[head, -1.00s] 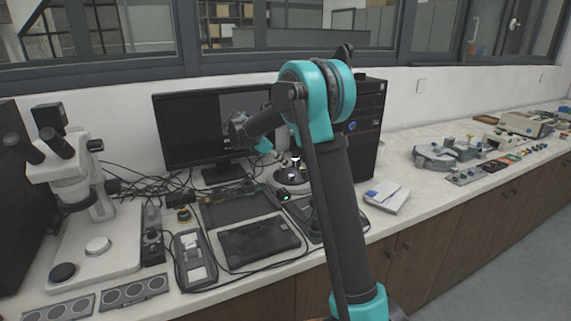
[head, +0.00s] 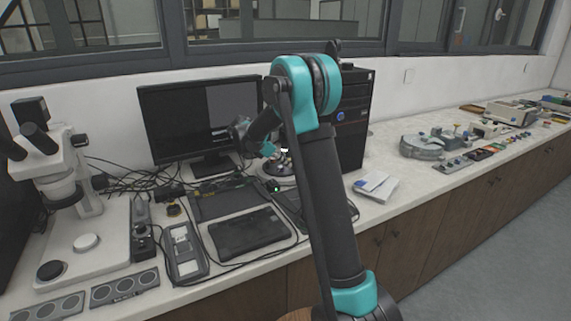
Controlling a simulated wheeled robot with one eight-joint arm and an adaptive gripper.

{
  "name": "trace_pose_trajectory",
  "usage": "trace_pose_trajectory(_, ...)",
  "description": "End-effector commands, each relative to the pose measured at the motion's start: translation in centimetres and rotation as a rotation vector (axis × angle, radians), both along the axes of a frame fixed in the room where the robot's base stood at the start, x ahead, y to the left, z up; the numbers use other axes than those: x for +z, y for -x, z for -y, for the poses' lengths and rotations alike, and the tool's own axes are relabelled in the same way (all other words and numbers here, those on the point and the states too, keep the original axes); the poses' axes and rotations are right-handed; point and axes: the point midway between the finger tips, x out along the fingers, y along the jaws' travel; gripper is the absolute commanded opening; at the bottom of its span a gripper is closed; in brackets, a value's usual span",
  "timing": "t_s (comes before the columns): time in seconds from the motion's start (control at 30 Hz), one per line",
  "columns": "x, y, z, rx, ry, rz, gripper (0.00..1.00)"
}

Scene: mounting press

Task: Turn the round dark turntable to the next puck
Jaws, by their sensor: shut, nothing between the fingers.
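The round dark turntable (head: 274,168) is small in the head view, on the bench in front of the computer tower and right of the monitor. My arm covers its right side, and my gripper is close in front of its upper part. A small bright piece shows near its top; I cannot make out single pucks. My gripper (head: 270,151) is shut and empty, at or just above the turntable's left side. Whether it touches the turntable cannot be told.
A monitor (head: 200,118) stands behind, with a black computer tower (head: 352,130) to its right. A microscope (head: 62,190) is at the left. Dark trays (head: 248,234), cables and a small box with a green light (head: 275,188) lie in front. A white booklet (head: 375,187) lies to the right.

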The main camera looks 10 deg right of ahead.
Motion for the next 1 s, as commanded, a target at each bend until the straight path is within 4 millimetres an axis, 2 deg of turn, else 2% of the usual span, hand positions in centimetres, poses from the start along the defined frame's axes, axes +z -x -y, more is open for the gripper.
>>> trace_pose_trajectory(1.0,0.01,-0.11,0.67,0.119,0.0,0.0,0.0)
